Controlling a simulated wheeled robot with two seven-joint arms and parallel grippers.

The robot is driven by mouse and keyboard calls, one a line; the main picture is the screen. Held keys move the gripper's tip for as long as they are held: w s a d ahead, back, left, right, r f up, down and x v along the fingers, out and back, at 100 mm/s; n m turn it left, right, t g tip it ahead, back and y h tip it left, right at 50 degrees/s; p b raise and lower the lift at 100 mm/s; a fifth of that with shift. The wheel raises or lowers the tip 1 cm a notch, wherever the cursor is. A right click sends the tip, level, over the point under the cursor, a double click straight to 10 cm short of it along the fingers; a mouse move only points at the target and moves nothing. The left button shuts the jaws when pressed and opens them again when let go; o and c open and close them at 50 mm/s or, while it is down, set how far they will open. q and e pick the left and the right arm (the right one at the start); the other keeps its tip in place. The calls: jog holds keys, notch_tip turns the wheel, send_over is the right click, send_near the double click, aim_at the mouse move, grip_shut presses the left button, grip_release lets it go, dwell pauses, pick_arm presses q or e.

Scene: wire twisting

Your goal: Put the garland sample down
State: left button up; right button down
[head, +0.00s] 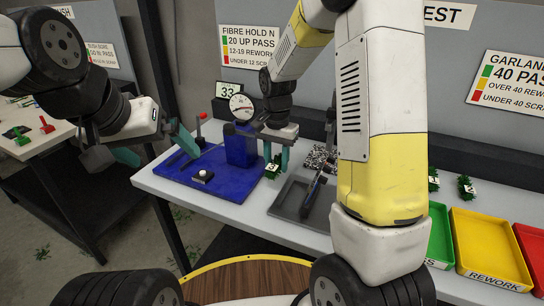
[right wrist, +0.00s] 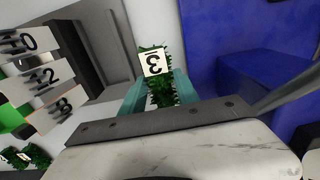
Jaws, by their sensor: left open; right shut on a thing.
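The garland sample (head: 272,170) is a short green bristly piece with a white tag reading 3. My right gripper (head: 276,155) is shut on it, just right of the blue fixture on the white table. In the right wrist view the sample (right wrist: 155,65) sticks out between the teal fingers (right wrist: 158,92), its tag facing the camera. I cannot tell whether the sample touches the table.
A blue base (head: 225,178) carries a block with a dial gauge (head: 242,107); a display (head: 229,90) reads 33. A grey tray (head: 292,198) lies close right. Green (head: 438,235), yellow (head: 487,245) and red (head: 530,245) bins stand right, with other tagged samples (head: 466,187) behind.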

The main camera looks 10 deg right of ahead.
aim_at(276, 167)
jog(key=shift+w+d+f, duration=0.1)
jog(key=shift+w, duration=0.9)
jog(key=shift+w+f, duration=0.1)
jog(key=shift+f, duration=1.65)
jog(key=shift+f, duration=0.1)
jog(key=c, duration=1.2)
grip_release()
